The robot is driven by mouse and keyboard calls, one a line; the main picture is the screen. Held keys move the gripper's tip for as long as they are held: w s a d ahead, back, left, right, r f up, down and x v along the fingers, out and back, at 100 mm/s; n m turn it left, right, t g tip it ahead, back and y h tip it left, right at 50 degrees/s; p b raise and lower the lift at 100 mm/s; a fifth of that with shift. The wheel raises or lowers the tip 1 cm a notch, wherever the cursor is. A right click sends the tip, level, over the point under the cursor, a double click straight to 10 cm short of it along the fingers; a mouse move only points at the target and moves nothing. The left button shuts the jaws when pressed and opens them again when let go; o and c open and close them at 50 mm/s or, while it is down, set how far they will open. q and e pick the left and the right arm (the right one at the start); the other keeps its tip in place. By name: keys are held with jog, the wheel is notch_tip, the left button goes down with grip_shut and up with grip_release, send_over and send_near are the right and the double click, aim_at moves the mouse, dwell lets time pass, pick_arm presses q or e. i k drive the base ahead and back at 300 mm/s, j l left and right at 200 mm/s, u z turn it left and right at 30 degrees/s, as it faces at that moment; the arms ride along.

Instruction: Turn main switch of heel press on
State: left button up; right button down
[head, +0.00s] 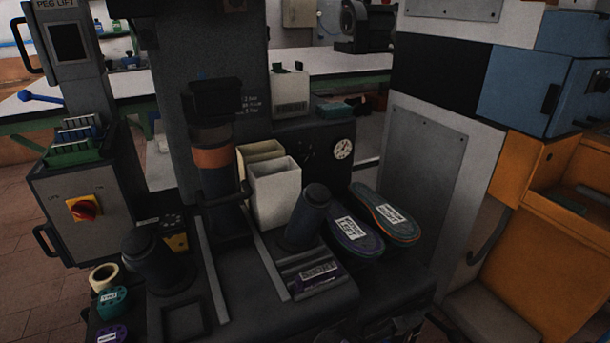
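The main switch, a red rotary knob (86,210) on a yellow plate, sits on the front of a grey control box (62,192) at the left of the head view. The knob looks tilted. Small faint labels are printed above it to either side, too small to read surely, so I cannot tell which setting it points to. The heel press (222,158) stands right of the box, with a dark column, an orange-brown band and black cylindrical posts (148,258) on its bed. Neither of my grippers can be made out in the view.
A green rack (72,150) sits on top of the control box, and a black handle (45,245) juts from its left side. A tape roll (103,277) lies below. White bins (273,192) and two insoles (386,214) occupy the press bed. Open floor shows at left.

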aim_at(83, 213)
jog(key=k, duration=0.95)
